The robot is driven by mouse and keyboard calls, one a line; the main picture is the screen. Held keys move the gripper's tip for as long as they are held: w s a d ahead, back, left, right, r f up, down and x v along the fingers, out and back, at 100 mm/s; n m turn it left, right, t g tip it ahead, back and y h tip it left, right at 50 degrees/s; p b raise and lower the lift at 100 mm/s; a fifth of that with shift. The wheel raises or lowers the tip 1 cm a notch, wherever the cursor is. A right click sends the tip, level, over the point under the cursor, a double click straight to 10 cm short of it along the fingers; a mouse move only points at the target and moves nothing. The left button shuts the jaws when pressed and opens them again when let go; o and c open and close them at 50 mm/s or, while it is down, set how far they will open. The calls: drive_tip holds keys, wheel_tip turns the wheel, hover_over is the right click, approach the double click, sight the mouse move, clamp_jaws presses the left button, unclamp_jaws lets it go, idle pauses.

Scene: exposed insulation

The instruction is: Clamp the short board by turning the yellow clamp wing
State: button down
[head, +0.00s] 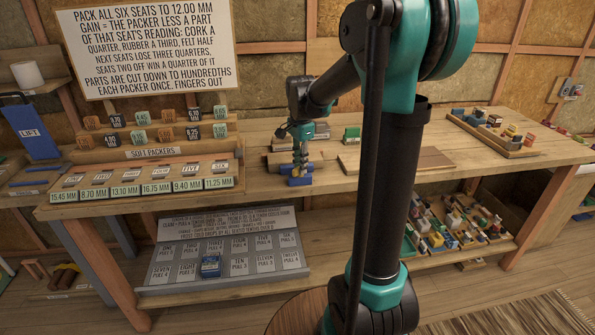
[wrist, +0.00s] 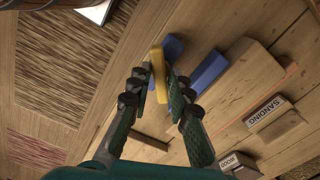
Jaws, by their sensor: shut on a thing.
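In the wrist view the yellow clamp wing (wrist: 158,76) stands between the fingertips of my gripper (wrist: 160,82), which is shut on it. Blue clamp parts (wrist: 207,72) lie beside and behind the wing. In the head view my gripper (head: 301,160) points down over the blue clamp (head: 299,181) at the bench's front edge; the wing is too small to tell there. A pale wooden block or board (wrist: 246,62) lies beside the blue parts in the wrist view. I cannot tell whether it is the short board or touches the clamp.
A block labelled SANDING (wrist: 270,113) lies nearby. A flat board (head: 425,160) rests on the bench to the right, with a parts tray (head: 493,142) beyond. A packer rack (head: 140,200) stands left. Lower shelves hold a labelled grey panel (head: 168,275) and small blocks.

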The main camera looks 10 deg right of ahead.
drive_tip(key=shift+m, duration=1)
drive_tip(key=shift+m, duration=0.9)
drive_tip(key=c, duration=2.1)
unclamp_jaws()
drive_tip(key=m, duration=0.3)
drive_tip(key=shift+o, duration=0.4)
drive_tip(key=shift+m, duration=0.9)
drive_tip(key=shift+o, duration=0.9)
drive_tip(key=m, duration=0.3)
drive_tip(key=shift+m, duration=0.4)
drive_tip(key=shift+w, duration=0.1)
